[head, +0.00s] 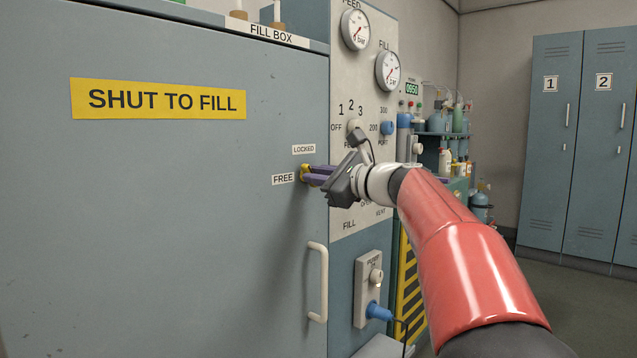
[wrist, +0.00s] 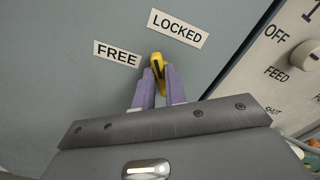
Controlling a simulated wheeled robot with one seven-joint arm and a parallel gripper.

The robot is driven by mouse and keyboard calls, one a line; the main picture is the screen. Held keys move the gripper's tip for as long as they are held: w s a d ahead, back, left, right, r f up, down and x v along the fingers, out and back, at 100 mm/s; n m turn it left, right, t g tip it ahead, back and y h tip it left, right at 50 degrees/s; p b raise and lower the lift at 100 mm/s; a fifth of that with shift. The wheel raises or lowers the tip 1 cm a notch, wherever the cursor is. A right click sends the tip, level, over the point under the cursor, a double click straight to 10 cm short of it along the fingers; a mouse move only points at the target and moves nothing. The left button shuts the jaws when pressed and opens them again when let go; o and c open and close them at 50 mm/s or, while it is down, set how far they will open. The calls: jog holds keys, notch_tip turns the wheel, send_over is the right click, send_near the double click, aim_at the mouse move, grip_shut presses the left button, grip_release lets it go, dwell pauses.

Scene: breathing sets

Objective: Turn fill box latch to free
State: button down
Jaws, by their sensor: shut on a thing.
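The fill box (head: 160,220) is a large grey-blue cabinet with a yellow "SHUT TO FILL" sign on its door. Its yellow latch (head: 305,172) sits near the door's right edge, beside the FREE label (head: 284,178) and below the LOCKED label (head: 304,149). In the wrist view the latch (wrist: 157,62) points up, tilted slightly toward the LOCKED label (wrist: 177,28), with the FREE label (wrist: 118,54) to its left. My gripper (head: 312,175) reaches in from the right, its purple fingers (wrist: 157,80) shut on the latch. The fingers hide the latch's lower part.
A white door handle (head: 317,282) is below the latch. Right of the door is a panel with gauges (head: 388,70), knobs and a blue plug (head: 378,311). Shelves with bottles (head: 445,125) and grey-blue lockers (head: 575,150) stand farther back. Open floor shows at right.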

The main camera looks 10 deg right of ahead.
jog(key=n+b, duration=0.2)
jog(key=n, duration=0.1)
jog(key=n+b, duration=0.2)
jog(key=n, duration=0.2)
jog(key=n+b, duration=0.1)
jog(key=n, duration=0.3)
jog(key=shift+a+f+b, duration=0.1)
jog(key=shift+f+b, duration=0.25)
jog(key=shift+b, duration=0.05)
jog(key=c, duration=1.5)
grip_release()
jog(key=shift+o, duration=0.2)
jog(key=shift+s, duration=0.1)
jog(key=v, duration=0.7)
jog(key=shift+s+d+b, duration=0.25)
jog(key=shift+b, duration=0.15)
